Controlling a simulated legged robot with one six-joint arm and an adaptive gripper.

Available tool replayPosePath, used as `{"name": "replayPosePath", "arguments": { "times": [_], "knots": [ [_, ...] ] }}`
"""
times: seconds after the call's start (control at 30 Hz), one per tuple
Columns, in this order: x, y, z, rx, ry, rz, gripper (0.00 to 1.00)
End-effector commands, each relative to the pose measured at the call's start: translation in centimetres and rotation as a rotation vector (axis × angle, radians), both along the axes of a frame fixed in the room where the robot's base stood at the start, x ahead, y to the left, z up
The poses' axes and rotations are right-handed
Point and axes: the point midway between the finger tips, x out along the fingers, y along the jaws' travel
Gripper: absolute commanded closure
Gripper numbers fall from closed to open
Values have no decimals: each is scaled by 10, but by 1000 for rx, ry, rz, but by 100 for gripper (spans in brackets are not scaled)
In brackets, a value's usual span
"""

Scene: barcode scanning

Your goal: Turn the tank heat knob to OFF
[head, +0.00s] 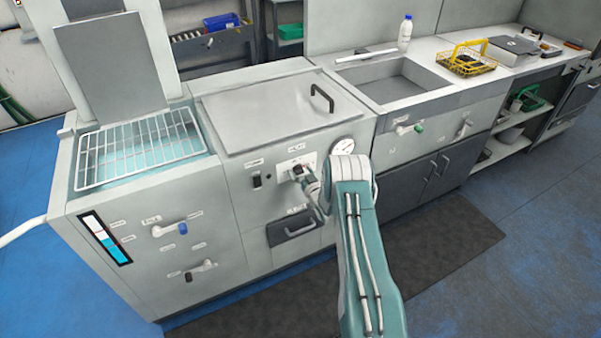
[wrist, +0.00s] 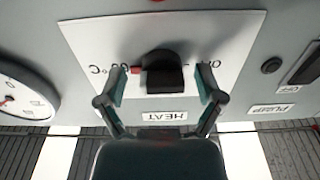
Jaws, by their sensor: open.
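The tank heat knob (wrist: 161,72) is black with a red mark on its left side in the wrist view. It sits on a white plate (wrist: 220,32), with an upside-down HEAT label (wrist: 164,116) beside it. The red mark is beside the temperature print, and the OFF print lies on the other side, partly hidden. My gripper (wrist: 161,90) is open, with one finger on each side of the knob and a gap visible to each. In the head view my gripper (head: 304,175) is at the panel plate, and the knob is mostly hidden.
A round gauge (wrist: 20,92) is left of the plate in the wrist view. A PUMP label (wrist: 270,109) and black switch (wrist: 305,65) are on the right. The head view shows a drawer handle (head: 300,230) below and a wire rack (head: 140,148) to the left.

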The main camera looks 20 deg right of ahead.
Motion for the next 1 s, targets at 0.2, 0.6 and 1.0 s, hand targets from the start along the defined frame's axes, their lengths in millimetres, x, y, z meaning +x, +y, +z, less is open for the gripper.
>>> {"name": "replayPosePath", "arguments": {
  "times": [0.2, 0.6, 1.0],
  "knots": [
    [0, 0, 0, 0, 0, 0, 58],
    [0, 0, 1, -13, -1, 1, 94],
    [1, 0, 1, -223, -11, 1, 94]
  ]
}}
